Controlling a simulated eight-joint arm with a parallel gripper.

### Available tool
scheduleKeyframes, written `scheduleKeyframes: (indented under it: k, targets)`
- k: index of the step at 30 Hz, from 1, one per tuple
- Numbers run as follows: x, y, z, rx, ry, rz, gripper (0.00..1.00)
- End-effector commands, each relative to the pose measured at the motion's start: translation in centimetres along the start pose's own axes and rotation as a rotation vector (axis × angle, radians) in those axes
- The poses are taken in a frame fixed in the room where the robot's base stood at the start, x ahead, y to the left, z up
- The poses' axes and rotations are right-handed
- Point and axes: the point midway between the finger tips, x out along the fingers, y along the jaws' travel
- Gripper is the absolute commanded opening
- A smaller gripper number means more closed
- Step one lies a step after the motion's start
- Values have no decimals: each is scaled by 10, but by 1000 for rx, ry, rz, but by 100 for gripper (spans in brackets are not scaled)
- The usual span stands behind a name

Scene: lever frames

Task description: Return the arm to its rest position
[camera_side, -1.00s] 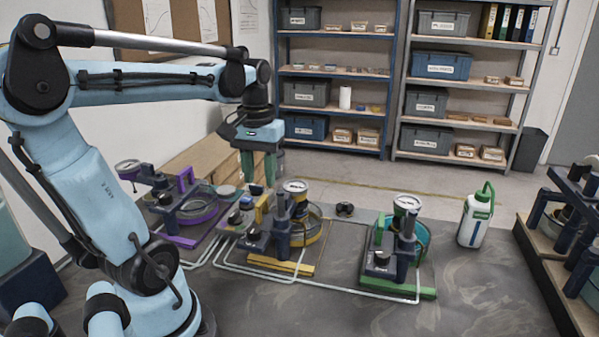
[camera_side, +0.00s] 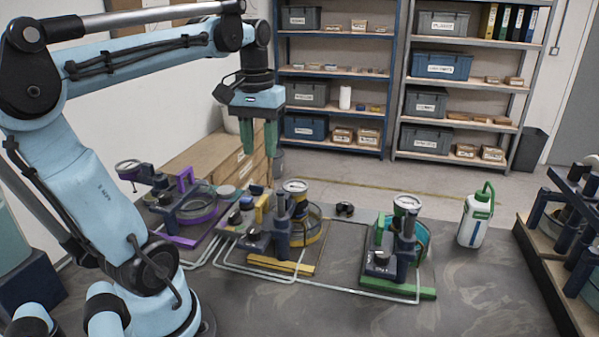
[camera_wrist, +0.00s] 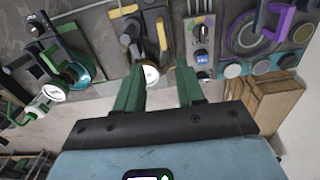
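My light blue arm (camera_side: 100,205) reaches over the bench from the left, its upper links raised. My gripper (camera_side: 259,152) hangs fingers-down, above and behind the purple and yellow lever stations. Its two green fingers are apart with nothing between them; the wrist view (camera_wrist: 158,80) shows the same gap. The purple station (camera_side: 190,208), yellow station (camera_side: 285,235) and green station (camera_side: 398,250) stand on the bench, all clear of the fingers.
Wooden boxes (camera_side: 205,160) are behind the purple station. Shelves (camera_side: 337,72) line the back wall. A dark rack (camera_side: 575,230) is at the right edge. Air around my gripper is clear.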

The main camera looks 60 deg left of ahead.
Motion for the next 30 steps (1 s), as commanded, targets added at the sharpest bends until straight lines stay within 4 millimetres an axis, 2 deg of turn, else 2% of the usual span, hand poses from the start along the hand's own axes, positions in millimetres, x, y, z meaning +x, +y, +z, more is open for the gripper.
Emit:
scheduleKeyframes:
  k: [2,8,12,15,21,30]
  targets:
    - [9,14,3,65,45,8,38]
    - [49,72,20,351,268,66,38]
    - [73,108,40,539,420,126,38]
    - [87,127,57,646,504,175,38]
    - [103,144,77,740,571,240,38]
    - [103,144,78,742,573,243,38]
